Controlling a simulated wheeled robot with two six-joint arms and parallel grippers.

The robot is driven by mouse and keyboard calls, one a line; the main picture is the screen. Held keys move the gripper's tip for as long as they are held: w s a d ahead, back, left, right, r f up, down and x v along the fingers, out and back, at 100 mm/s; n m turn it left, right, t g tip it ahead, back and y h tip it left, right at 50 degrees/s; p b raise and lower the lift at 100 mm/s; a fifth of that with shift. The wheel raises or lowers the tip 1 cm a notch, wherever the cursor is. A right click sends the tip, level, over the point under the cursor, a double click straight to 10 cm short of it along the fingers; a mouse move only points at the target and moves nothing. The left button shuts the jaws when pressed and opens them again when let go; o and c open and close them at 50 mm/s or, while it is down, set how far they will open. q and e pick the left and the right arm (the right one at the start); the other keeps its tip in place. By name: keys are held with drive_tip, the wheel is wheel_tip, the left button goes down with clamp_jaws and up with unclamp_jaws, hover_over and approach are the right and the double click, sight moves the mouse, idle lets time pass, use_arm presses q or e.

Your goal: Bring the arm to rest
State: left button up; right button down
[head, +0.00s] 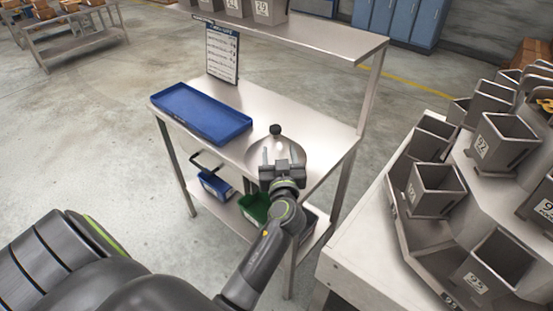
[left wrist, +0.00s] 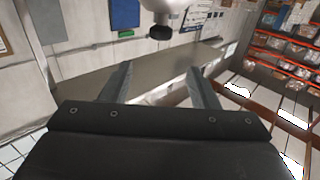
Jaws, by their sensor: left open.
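My left gripper (head: 281,157) is over the near right part of a steel workbench (head: 304,119), at the end of my arm coming in from below. Its two fingers are apart, and nothing shows between them in the left wrist view (left wrist: 160,82). A pale metal dome (head: 257,148) with a black knob (head: 275,130) is on the bench just beyond the gripper, partly hidden by it. The dome (left wrist: 166,5) and its knob (left wrist: 160,32) also show beyond the fingertips in the left wrist view. I cannot tell whether the gripper touches the dome. My right gripper is not in view.
A blue tray (head: 203,112) lies on the bench's left, with a sign board (head: 222,52) behind it. An upper shelf (head: 315,38) spans the back. Blue (head: 214,184) and green (head: 254,207) bins sit below. A weigher with grey buckets (head: 435,188) stands close on the right.

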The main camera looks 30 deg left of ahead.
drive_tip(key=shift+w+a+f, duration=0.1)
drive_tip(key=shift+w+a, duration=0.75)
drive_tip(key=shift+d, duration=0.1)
